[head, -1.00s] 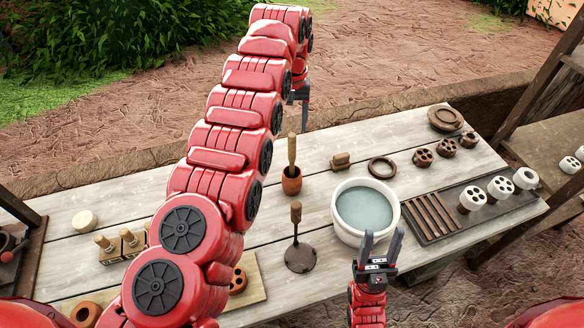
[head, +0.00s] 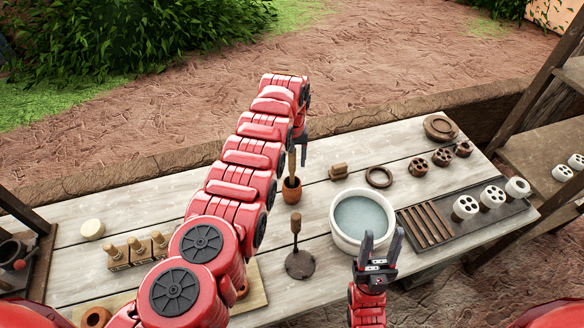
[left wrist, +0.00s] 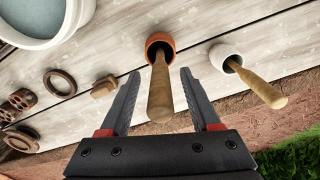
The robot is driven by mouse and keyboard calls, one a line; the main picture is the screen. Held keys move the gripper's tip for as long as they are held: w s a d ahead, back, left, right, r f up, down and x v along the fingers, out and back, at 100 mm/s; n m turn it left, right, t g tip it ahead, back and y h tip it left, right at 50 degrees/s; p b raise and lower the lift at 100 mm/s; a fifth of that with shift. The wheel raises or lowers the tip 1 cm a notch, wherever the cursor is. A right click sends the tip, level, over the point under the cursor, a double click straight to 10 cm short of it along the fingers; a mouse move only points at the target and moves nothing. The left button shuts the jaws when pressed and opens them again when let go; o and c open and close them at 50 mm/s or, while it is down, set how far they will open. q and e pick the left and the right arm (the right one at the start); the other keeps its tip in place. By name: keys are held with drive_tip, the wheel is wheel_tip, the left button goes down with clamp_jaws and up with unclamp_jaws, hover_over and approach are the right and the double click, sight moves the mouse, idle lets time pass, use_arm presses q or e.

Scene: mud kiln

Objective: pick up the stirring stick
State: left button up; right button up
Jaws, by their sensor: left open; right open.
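A wooden stick (head: 292,163) stands in a small terracotta cup (head: 291,190) near the table's middle. In the left wrist view the stick (left wrist: 160,95) leans toward the camera from the orange cup (left wrist: 159,43). A second wooden stick (left wrist: 262,88) leans in a white cup (left wrist: 222,54); my left arm seems to hide it in the head view. I cannot tell which one is the stirring stick. My left gripper (left wrist: 160,73) is open, its fingers on either side of the first stick, with gaps showing. My right gripper (head: 380,240) is open and empty in front of the basin.
A white water basin (head: 337,226) stands right of the cup. A dark disc-ended tool (head: 299,264), a small wooden block (head: 338,171) and a dark ring (head: 379,177) lie nearby. A tray (head: 410,227) and several pierced pieces fill the right side.

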use_arm(q)
drive_tip(key=shift+f, duration=0.2)
clamp_jaws()
drive_tip(key=shift+r, duration=0.1)
drive_tip(key=shift+r, duration=0.1)
